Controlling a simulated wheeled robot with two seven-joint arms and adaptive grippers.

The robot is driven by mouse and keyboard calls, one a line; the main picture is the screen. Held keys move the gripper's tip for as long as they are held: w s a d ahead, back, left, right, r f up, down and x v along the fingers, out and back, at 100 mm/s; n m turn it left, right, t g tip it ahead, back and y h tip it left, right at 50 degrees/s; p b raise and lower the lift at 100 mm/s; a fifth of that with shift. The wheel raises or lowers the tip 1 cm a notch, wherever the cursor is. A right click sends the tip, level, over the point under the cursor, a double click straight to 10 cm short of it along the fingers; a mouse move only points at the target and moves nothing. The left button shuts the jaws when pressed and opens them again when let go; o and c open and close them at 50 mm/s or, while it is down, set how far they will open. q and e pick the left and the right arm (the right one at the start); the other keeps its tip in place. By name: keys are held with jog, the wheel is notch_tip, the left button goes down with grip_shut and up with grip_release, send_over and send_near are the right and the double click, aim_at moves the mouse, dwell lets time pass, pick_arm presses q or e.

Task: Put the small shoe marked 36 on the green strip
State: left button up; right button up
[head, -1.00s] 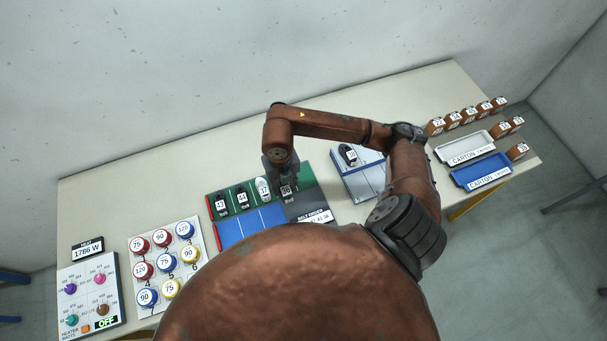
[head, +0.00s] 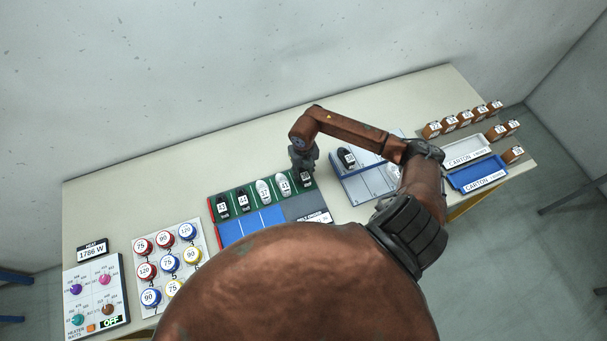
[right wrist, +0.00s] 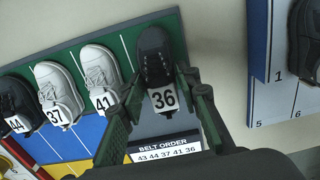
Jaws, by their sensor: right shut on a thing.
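The small black shoe marked 36 (right wrist: 153,55) is in my right gripper (right wrist: 160,95), with a green-padded finger on each side of it in the right wrist view. The shoe is over the right end of the green strip (right wrist: 128,45), right of the white shoe marked 41 (right wrist: 99,70). In the head view my right gripper (head: 303,163) points down there, and the shoe's dark body and tag (head: 307,176) show below it. I cannot tell whether its sole touches the strip. My left gripper is not in view.
White shoe 37 (head: 263,193) and black shoes 44 (head: 243,203) and 43 (head: 222,208) stand farther left on the strip. A blue panel (head: 240,226) and a belt order sign (right wrist: 165,150) lie in front. A numbered rack (head: 352,188) with shoes stands to the right.

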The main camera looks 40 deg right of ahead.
aim_at(304, 173)
jog(key=shift+f, duration=0.9)
jog(key=shift+f, duration=0.1)
jog(key=o, duration=0.7)
jog(key=shift+f, duration=0.15)
jog(key=o, duration=0.5)
jog(key=shift+c, duration=0.2)
jog(key=shift+r, duration=0.25)
notch_tip(304, 173, up, 12)
jog(key=shift+b, duration=0.85)
